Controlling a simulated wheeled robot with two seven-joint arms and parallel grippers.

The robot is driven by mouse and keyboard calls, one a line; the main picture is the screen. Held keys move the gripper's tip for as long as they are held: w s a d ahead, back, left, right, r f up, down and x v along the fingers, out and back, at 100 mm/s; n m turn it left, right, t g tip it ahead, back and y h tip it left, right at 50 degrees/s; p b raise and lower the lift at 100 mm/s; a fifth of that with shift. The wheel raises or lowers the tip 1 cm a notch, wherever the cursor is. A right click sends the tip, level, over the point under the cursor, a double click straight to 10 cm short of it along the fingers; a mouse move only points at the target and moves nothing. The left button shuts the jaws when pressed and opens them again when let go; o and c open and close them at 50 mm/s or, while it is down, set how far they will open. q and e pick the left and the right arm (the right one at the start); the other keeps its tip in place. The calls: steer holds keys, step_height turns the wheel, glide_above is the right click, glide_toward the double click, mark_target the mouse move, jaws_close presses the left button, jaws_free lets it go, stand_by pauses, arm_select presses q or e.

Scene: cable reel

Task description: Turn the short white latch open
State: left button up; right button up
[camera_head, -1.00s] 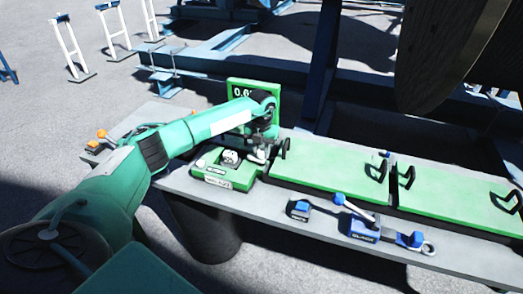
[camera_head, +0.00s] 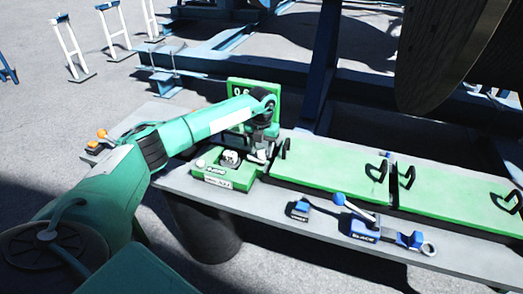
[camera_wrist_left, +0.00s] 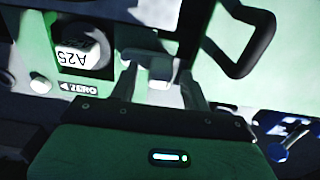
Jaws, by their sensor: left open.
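The green box (camera_head: 232,180) on the bench has a round dial (camera_head: 229,158) with a white face. In the left wrist view the dial (camera_wrist_left: 85,48) reads "A25", upside down. My left gripper (camera_head: 258,156) is at the right side of this box, pointing down. In the left wrist view the gripper (camera_wrist_left: 161,72) is open, with one finger on each side of a short white piece (camera_wrist_left: 160,84), apparently the latch. I cannot tell whether the fingers touch it. In the head view the latch is too small and covered to make out. My right gripper is not in view.
A green display panel (camera_head: 240,92) stands behind my left wrist. Green lids (camera_head: 330,168) with black handles lie to the right. A blue lever clamp (camera_head: 362,228) and a small blue block (camera_head: 299,210) sit on the front edge. An orange-knobbed lever (camera_head: 100,138) is at the left.

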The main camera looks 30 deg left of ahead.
mark_target(261, 149)
arm_select(q)
step_height(261, 149, up, 13)
steer(key=b, duration=0.2)
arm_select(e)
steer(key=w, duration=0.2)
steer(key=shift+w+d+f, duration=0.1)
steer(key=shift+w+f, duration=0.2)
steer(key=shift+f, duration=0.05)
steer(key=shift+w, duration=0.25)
